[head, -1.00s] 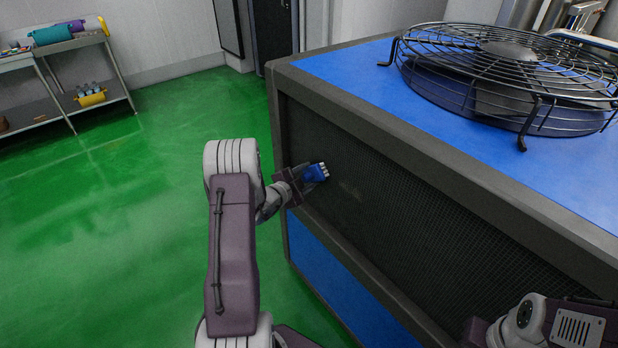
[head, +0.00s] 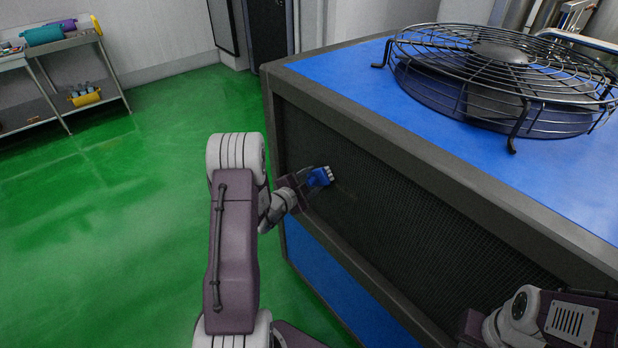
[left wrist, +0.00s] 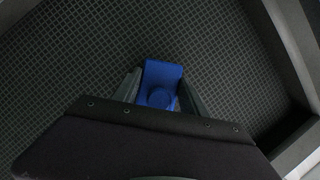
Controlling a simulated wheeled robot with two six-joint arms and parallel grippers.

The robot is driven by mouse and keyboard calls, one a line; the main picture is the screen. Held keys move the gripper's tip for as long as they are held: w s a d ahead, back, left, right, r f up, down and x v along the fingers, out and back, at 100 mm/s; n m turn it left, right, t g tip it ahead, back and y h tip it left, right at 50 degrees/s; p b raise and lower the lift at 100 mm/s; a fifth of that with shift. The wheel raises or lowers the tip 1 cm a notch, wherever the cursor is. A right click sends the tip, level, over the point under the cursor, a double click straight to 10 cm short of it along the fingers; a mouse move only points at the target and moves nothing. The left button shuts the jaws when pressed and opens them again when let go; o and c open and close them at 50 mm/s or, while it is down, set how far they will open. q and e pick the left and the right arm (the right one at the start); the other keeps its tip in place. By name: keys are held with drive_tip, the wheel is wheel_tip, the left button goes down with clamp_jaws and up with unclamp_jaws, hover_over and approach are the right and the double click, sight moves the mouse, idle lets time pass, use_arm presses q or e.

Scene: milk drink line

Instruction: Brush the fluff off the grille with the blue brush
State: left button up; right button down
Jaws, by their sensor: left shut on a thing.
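The dark mesh grille (head: 420,225) fills the upper side of the large blue and grey unit. My left gripper (head: 306,181) is shut on the blue brush (head: 319,177) and holds it at the left part of the grille, with its pale bristles toward the mesh. I cannot tell whether the bristles touch. In the left wrist view the brush (left wrist: 160,82) sits between the two fingers, in front of the grille (left wrist: 70,70). I make out no clear fluff on the grille now. My right arm shows at the lower right, but its gripper is not in view.
A round wire fan guard (head: 500,75) stands on the blue top of the unit. The unit's grey frame (head: 420,150) borders the grille. A metal shelf with bins (head: 75,50) stands at the far left. The green floor between is clear.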

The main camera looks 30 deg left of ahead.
use_arm(q)
drive_tip(key=shift+s+d+b, duration=0.15)
drive_tip(key=shift+s+d, duration=0.65)
drive_tip(key=shift+d, duration=1.15)
drive_tip(key=shift+s+d+b, duration=0.15)
drive_tip(key=shift+s+d, duration=0.7)
drive_tip(key=shift+d, duration=1.1)
drive_tip(key=shift+s+d+b, duration=0.15)
drive_tip(key=shift+s+d, duration=0.65)
drive_tip(key=shift+d, duration=1.15)
drive_tip(key=shift+a, duration=0.1)
drive_tip(key=s+a+p, duration=0.2)
drive_tip(key=s+p, duration=0.3)
drive_tip(key=p, duration=0.2)
drive_tip(key=shift+s, duration=0.3)
drive_tip(key=shift+a, duration=0.1)
